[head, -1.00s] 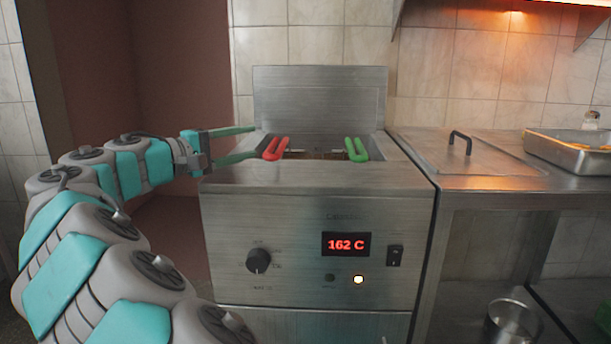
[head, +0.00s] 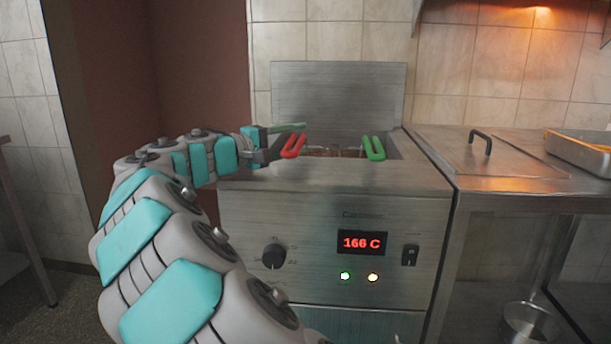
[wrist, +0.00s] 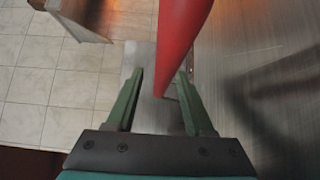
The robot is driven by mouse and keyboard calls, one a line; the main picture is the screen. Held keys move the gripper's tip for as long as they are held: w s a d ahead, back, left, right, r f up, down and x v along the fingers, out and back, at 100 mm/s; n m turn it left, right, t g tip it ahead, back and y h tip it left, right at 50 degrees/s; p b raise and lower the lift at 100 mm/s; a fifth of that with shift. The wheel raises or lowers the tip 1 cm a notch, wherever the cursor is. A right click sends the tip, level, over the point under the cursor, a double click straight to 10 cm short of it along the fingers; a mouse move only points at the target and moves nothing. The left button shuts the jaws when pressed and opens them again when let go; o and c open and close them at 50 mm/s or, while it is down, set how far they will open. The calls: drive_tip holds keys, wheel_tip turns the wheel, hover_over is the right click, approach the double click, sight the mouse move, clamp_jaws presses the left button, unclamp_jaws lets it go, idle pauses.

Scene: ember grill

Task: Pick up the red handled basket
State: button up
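The red handle (head: 294,146) of the red handled basket shows at the left front of the fryer (head: 335,205); its basket body is mostly hidden inside the well. My gripper (head: 289,138) is at the red handle, reaching in from the left. In the wrist view the two green fingers of my gripper (wrist: 163,98) stand apart. My gripper is open.
A second basket's green handle (head: 373,148) is to the right on the same fryer. The fryer display (head: 361,243) reads 166 C. A steel counter with a lid handle (head: 481,140) and a tray (head: 580,150) stands to the right. A pot (head: 530,323) is below.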

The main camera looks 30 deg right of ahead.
clamp_jaws()
idle(1.3)
